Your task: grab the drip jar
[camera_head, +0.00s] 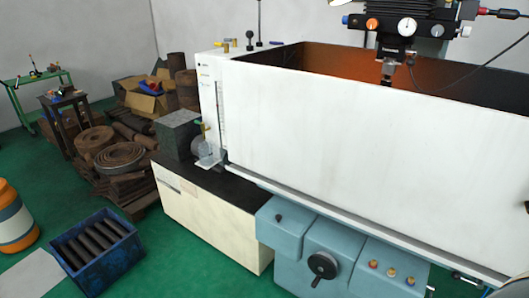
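A small clear jar, which looks like the drip jar (207,155), sits at the left corner of the white machine enclosure (340,125). It is at the edge of the dark-topped cabinet (215,215), beneath a small brass-coloured fitting. It is small and see-through, so its exact support is hard to tell. Neither of my grippers is in view.
A grey block (178,132) and a round grey part stand left of the jar. The teal machine base with a black handwheel (321,264) is in front. A blue crate of bars (98,250) and an orange-and-white container (14,218) stand on the green floor.

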